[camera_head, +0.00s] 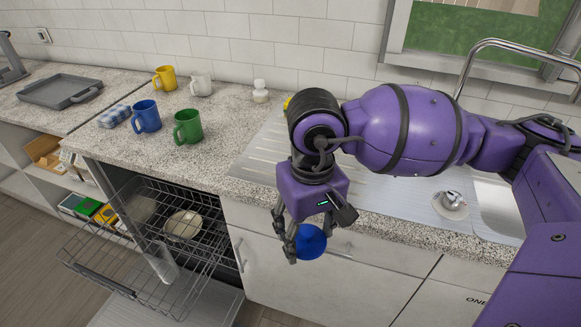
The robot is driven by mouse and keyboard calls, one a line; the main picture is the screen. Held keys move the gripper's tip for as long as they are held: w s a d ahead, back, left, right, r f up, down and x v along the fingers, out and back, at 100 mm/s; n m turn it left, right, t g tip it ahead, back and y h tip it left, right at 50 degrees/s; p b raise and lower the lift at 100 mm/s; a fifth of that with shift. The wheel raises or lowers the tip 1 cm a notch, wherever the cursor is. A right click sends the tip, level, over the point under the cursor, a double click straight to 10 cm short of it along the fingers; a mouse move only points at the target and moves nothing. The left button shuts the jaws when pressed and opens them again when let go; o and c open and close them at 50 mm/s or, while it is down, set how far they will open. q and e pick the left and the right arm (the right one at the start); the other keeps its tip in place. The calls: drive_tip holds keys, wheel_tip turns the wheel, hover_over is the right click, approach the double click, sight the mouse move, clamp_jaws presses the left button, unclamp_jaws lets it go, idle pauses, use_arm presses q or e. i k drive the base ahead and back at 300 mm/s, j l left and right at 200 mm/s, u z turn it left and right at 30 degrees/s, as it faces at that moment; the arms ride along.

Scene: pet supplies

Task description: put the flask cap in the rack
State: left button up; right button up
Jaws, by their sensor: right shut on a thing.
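My right gripper (300,243) is shut on a rounded blue object, which I take for the flask cap (311,241). It holds the cap in the air in front of the counter's edge and the white cabinet, to the right of the dishwasher. The pulled-out wire rack (135,285) of the open dishwasher is at lower left, apart from the gripper. A pale bowl (184,224) and a clear, upright-looking vessel (162,262) are in the rack area. My left gripper is out of view.
On the counter (215,160) stand a green mug (188,127), a blue mug (146,116), a yellow mug (164,78), a white mug (201,84) and a grey tray (60,91). The sink (497,205) is at right. Much of the rack looks free.

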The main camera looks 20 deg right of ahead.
sight(131, 267)
drive_tip(key=i+j+u, duration=0.1)
drive_tip(key=u, duration=0.25)
drive_tip(key=i+u, duration=0.1)
drive_tip(key=u, duration=0.2)
drive_tip(key=i+j+u, duration=0.1)
drive_tip(key=u, duration=0.25)
drive_tip(key=i+j, duration=0.1)
drive_tip(key=i, duration=0.55)
